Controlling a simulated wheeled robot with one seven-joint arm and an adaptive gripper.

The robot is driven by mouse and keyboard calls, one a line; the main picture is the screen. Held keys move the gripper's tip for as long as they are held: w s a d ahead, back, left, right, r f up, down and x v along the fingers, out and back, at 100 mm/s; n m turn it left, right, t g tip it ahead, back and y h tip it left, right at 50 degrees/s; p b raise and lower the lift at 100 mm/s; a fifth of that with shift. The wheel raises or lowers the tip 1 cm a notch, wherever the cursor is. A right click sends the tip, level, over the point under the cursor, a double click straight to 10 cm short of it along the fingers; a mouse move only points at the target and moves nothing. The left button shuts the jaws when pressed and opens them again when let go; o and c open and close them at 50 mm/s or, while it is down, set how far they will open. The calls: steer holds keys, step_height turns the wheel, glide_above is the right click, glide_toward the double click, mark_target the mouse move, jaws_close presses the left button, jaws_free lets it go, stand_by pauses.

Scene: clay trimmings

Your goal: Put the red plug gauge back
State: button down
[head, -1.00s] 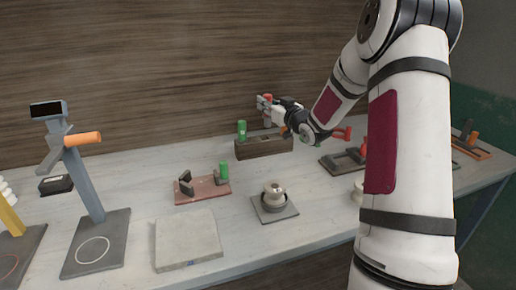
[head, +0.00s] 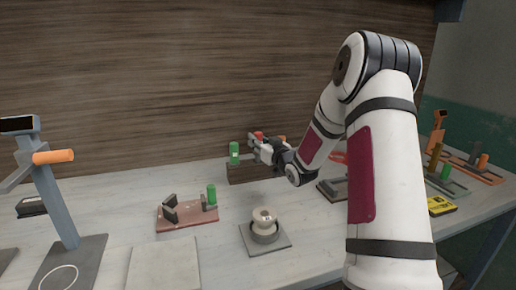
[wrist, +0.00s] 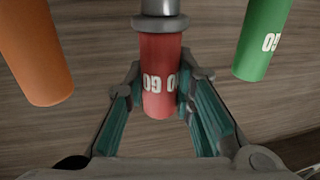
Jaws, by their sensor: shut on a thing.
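The red plug gauge (wrist: 160,85), marked with white lettering and with a grey metal end, is between the fingers of my gripper (wrist: 164,78) in the wrist view. My gripper is shut on it. In the head view the gauge's red top (head: 259,135) shows at my gripper (head: 262,147), just above the dark wooden rack (head: 238,175). A green gauge (head: 234,153) stands at the rack's left end; it is right of the red one in the wrist view (wrist: 263,38). An orange gauge (wrist: 35,50) is on the other side. The red gauge's lower end is hidden in the head view.
A reddish stand (head: 185,218) with a green gauge (head: 211,195) and a grey plate with a pale spool (head: 264,220) stand in front. A digital gauge stand (head: 60,200) is at left. Several fixtures and a yellow instrument (head: 441,205) lie at right.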

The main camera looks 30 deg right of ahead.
steer(key=shift+f, duration=1)
steer(key=shift+f+b, duration=0.4)
steer(key=c, duration=1.4)
jaws_free()
steer(key=shift+o, duration=0.2)
